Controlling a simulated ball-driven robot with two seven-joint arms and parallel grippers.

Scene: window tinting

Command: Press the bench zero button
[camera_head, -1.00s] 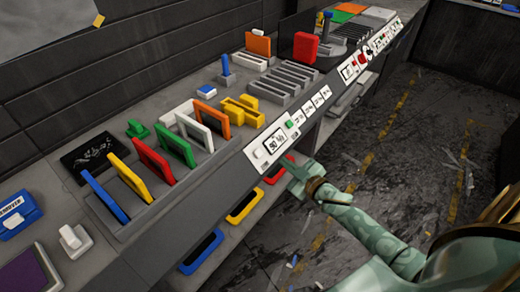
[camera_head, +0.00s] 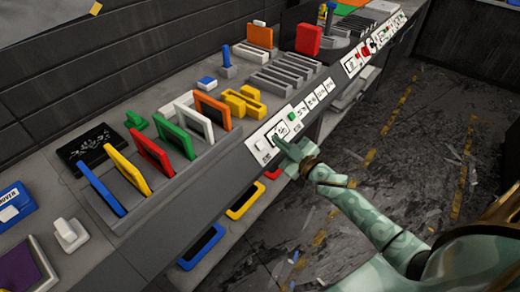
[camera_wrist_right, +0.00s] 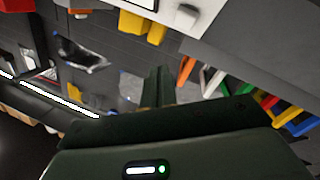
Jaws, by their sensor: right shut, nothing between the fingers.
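The bench front carries a white control panel (camera_head: 272,136) with a small display (camera_head: 282,130). A white square button (camera_head: 260,143) sits at its left and a green button (camera_head: 291,117) at its upper right. I cannot read which is marked zero. My right gripper (camera_head: 279,143) is shut and empty. Its tip is in front of the panel, over the lower part of the display and just right of the white button; contact cannot be told. In the right wrist view its fingers (camera_wrist_right: 158,88) show dark and together. My left gripper is not in view.
Coloured frames stand in a rack (camera_head: 142,208) on the bench at left. A yellow block (camera_head: 246,101) and a grey slotted rack (camera_head: 290,80) stand behind the panel. Trays (camera_head: 246,200) lie on a lower shelf. The floor (camera_head: 370,160) at right is open, with scattered scraps.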

